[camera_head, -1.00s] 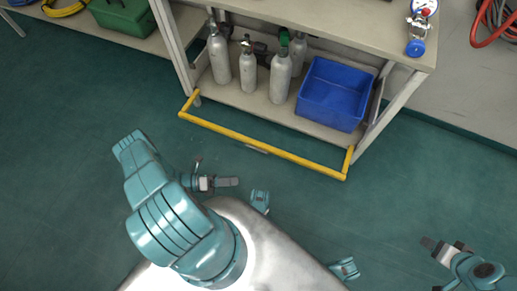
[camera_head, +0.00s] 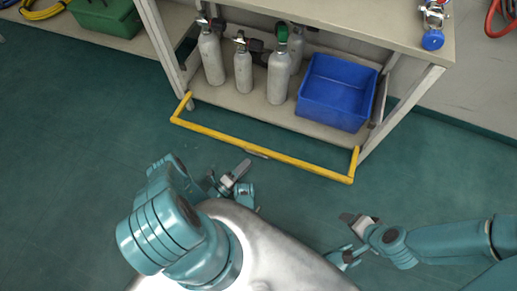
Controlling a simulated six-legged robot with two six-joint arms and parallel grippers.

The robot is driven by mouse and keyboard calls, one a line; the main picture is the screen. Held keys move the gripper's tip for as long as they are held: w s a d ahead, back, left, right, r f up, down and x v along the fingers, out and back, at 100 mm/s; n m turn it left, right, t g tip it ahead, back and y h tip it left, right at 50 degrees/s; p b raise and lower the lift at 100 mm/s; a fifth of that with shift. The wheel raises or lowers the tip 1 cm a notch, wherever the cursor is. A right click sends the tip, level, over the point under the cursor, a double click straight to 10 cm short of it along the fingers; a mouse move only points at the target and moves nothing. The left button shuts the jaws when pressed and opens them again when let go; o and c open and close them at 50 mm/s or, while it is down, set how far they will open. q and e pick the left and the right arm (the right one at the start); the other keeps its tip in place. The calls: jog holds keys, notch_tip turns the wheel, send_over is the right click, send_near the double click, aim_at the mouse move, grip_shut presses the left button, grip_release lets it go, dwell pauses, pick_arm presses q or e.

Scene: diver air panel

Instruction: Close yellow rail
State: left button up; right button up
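The yellow rail (camera_head: 262,152) is a bar with a short arm at each end. It sticks out from the front of the bench's lower shelf, low over the green floor. My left gripper (camera_head: 243,168) is in front of the rail, apart from it, pointing up and right; its jaws are too small to tell. My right gripper (camera_head: 348,218) is lower right, below the rail's right end, apart from it and pointing left. Its finger gap cannot be made out. Nothing shows held in either gripper.
The lower shelf (camera_head: 225,95) holds several grey cylinders (camera_head: 279,78) and a blue bin (camera_head: 337,92). A gauge with a blue cap (camera_head: 433,38) is at the bench top's right edge. A green crate (camera_head: 105,17) stands upper left. The floor left of the rail is clear.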

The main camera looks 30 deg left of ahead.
pick_arm(q)
jog(key=x, duration=0.8)
jog(key=shift+b, duration=0.45)
jog(key=shift+w, duration=0.15)
grip_shut()
